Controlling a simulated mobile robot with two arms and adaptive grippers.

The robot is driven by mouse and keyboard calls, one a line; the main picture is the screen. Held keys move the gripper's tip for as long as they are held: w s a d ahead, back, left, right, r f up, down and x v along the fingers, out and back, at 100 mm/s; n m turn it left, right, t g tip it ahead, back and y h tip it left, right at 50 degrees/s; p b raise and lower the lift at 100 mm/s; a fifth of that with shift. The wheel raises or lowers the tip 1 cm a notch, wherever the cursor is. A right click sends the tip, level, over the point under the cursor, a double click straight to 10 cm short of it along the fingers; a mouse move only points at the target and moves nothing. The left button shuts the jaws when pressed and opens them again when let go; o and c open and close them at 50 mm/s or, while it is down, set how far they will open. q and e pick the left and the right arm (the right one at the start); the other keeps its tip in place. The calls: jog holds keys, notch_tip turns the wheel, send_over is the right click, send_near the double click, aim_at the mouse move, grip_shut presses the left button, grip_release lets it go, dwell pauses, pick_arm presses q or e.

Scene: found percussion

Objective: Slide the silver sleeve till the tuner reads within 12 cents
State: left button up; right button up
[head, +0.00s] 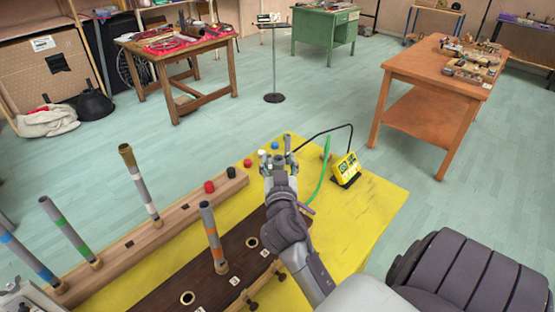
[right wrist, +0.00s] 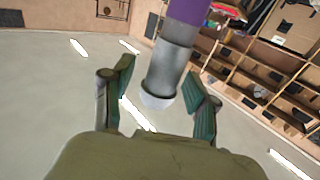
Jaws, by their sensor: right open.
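A tube with a purple band and a grey metallic section, which looks like the silver sleeve (right wrist: 168,68), stands between the fingers of my right gripper (right wrist: 157,95) in the right wrist view. The fingers are open, one on each side, with a visible gap at least on the left. In the head view my right gripper (head: 278,158) is over the far part of the yellow table, and the grey tube end shows between its fingers. The yellow tuner (head: 346,167) stands right of it; its reading is too small to tell. My left gripper does not show.
The yellow table (head: 365,215) has free room at right. A wooden rail (head: 180,214) holds several upright banded tubes. A dark board (head: 190,265) with holes holds an orange-banded tube (head: 212,238). Red caps (head: 209,186) and a green cable (head: 320,178) lie near the gripper.

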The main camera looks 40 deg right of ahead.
jog(key=shift+s+a+r, duration=0.15)
jog(key=shift+c, duration=0.9)
grip_shut()
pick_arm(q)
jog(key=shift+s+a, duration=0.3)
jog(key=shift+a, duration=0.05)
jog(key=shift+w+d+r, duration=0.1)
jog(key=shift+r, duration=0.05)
pick_arm(e)
jog(key=shift+r, duration=0.2)
pick_arm(q)
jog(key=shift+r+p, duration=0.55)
jog(key=shift+p, duration=0.2)
pick_arm(e)
jog(key=shift+r, duration=0.8)
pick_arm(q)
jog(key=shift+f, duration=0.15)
